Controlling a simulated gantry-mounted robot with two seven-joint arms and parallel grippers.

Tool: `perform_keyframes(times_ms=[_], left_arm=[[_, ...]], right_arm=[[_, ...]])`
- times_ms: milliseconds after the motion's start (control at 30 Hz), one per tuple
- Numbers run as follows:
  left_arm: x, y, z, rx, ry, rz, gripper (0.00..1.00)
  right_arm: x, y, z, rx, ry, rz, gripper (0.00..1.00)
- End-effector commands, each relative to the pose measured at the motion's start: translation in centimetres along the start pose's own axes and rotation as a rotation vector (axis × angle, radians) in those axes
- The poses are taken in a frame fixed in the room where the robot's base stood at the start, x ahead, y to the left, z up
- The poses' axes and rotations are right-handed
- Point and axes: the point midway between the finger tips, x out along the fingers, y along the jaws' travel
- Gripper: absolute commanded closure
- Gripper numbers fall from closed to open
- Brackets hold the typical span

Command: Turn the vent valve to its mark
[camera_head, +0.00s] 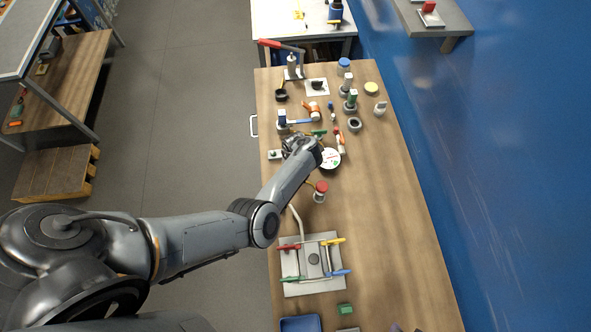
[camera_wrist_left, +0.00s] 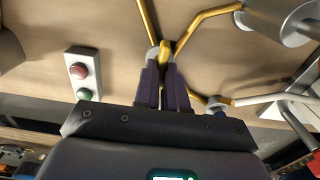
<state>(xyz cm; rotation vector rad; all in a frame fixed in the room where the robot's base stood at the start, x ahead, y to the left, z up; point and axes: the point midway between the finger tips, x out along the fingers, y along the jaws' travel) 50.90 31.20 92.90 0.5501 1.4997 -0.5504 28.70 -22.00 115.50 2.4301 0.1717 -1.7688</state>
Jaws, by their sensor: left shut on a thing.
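My left gripper (camera_head: 301,144) is over the far part of the wooden workbench, partly hidden behind its own wrist in the head view. In the left wrist view its two dark fingers (camera_wrist_left: 165,72) are closed together on a small yellow piece (camera_wrist_left: 165,47), where thin yellow pipes meet. This piece appears to be the vent valve's handle, but its mark cannot be made out. A white round dial (camera_head: 331,158) with green and red lettering lies just right of the gripper. My right gripper is not in view.
A button box (camera_wrist_left: 82,75) with red and green buttons sits left of the fingers. A grey metal cylinder (camera_wrist_left: 280,18) is at upper right. A red-topped post (camera_head: 320,190) and a grey plate (camera_head: 300,290) with coloured handles stand nearer.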

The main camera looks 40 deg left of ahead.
Motion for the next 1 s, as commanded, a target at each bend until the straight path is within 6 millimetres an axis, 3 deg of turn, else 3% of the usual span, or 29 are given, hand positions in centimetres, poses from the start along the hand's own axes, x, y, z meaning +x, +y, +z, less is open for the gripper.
perform_keyframes(times_ms=[133,167,300,667,833,1000], left_arm=[[0.0,0.0,0.0,-0.004,0.0,-0.001,1.0],[-0.1,0.0,0.0,-0.004,0.0,-0.001,0.86],[0.0,0.0,0.0,-0.003,0.0,0.0,0.65],[-0.3,0.0,0.0,-0.002,0.001,0.0,0.64],[-2.0,0.0,0.0,-0.001,0.0,0.002,0.64],[-5.0,0.1,0.1,-0.002,-0.001,0.002,0.64]], right_arm=[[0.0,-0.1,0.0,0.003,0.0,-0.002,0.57],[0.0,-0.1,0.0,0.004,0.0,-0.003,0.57],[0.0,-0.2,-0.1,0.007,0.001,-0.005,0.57],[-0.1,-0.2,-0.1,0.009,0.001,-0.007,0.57],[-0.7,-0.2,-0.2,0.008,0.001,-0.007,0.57],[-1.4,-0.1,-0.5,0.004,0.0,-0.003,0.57]])
